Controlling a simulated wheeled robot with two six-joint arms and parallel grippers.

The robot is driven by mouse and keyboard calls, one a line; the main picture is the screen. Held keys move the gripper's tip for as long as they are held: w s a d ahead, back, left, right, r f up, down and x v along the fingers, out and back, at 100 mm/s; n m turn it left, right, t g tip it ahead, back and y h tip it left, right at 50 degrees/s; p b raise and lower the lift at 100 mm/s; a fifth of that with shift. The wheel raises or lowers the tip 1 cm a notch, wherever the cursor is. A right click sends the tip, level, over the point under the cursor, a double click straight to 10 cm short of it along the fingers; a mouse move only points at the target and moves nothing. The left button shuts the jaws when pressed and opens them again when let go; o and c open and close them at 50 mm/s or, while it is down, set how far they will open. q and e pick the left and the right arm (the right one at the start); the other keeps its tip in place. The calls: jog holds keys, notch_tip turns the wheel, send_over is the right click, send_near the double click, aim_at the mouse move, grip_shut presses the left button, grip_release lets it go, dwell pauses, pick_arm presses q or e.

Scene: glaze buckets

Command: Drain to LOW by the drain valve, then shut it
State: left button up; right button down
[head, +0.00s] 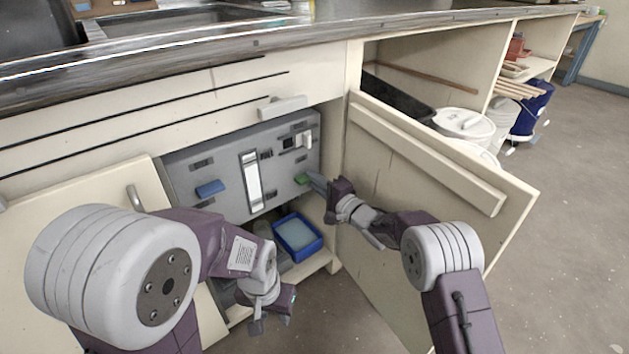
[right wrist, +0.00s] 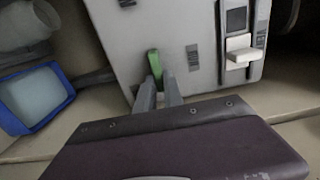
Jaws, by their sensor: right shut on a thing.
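A grey panel (head: 225,168) stands inside the open cabinet under the counter. It carries a tall pale sight gauge (head: 252,182), whose level and marks I cannot read. A blue handle (head: 210,188) is on the panel's left and a green handle (head: 302,179) on its lower right. Which is the drain valve is not legible. My right gripper (head: 316,183) is shut on the green handle, which shows between the fingers in the right wrist view (right wrist: 154,62). A blue tray (head: 318,243) with pale liquid stands below the panel.
The open cabinet door (head: 440,190) stands close to my right arm. A white switch (head: 306,141) sits at the panel's upper right, near the green handle. Lidded white buckets (head: 464,124) stand in the bay beyond the door.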

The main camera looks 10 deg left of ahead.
jog(key=c, duration=1.5)
grip_release()
jog(key=shift+o, duration=0.2)
